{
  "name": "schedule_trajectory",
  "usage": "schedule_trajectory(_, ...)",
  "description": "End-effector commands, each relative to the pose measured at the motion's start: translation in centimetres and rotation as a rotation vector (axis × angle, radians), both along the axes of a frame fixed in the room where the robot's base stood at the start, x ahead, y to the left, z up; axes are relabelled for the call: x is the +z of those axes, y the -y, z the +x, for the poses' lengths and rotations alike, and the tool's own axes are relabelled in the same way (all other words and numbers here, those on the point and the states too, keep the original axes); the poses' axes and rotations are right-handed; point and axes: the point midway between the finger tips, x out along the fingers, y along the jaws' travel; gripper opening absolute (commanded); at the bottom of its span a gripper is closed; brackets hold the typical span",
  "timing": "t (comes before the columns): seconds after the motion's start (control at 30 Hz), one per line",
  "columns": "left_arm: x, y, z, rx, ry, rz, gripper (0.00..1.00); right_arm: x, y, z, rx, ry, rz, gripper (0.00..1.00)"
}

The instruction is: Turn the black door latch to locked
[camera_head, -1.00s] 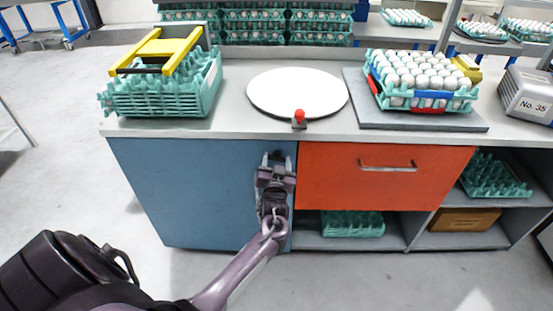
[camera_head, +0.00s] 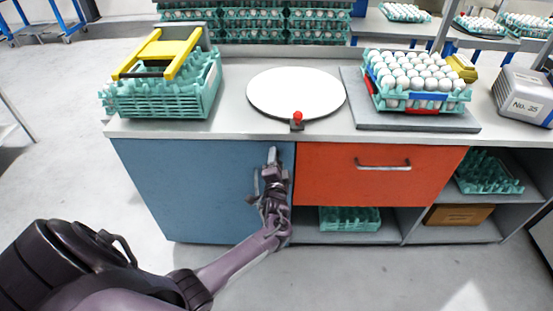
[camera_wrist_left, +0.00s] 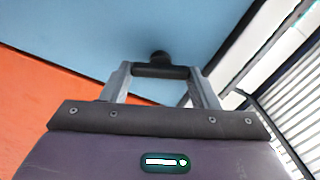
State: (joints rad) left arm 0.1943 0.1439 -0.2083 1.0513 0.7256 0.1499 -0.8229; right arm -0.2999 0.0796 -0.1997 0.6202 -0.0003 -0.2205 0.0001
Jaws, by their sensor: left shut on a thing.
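The blue cabinet door (camera_head: 190,190) is closed, left of the orange drawer front. The black latch (camera_wrist_left: 160,71) shows in the left wrist view as a short dark bar with a round pivot behind it on the blue panel. My left gripper (camera_head: 272,165) is at the upper right part of the door, just below the counter edge. In the left wrist view its two grey fingers (camera_wrist_left: 161,85) are at the two ends of the latch bar, shut on it. In the head view my gripper hides the latch. My right gripper is not in view.
The orange drawer (camera_head: 330,180) with a bar handle (camera_head: 383,167) is right beside my gripper. Above are the counter with a white disc (camera_head: 297,93), a red-knobbed lever (camera_head: 297,119), a green crate (camera_head: 165,98) and an egg tray (camera_head: 415,80). Floor in front is clear.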

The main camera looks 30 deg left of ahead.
Motion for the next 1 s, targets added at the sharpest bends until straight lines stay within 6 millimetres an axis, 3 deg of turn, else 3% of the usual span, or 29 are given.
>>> schedule_trajectory(0.5,-0.1,0.0,0.0,0.000,-0.176,0.286,0.32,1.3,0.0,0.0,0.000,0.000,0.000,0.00)
schedule_trajectory(1.0,-0.3,0.0,0.0,0.000,-0.209,0.339,0.32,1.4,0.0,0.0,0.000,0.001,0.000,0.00)
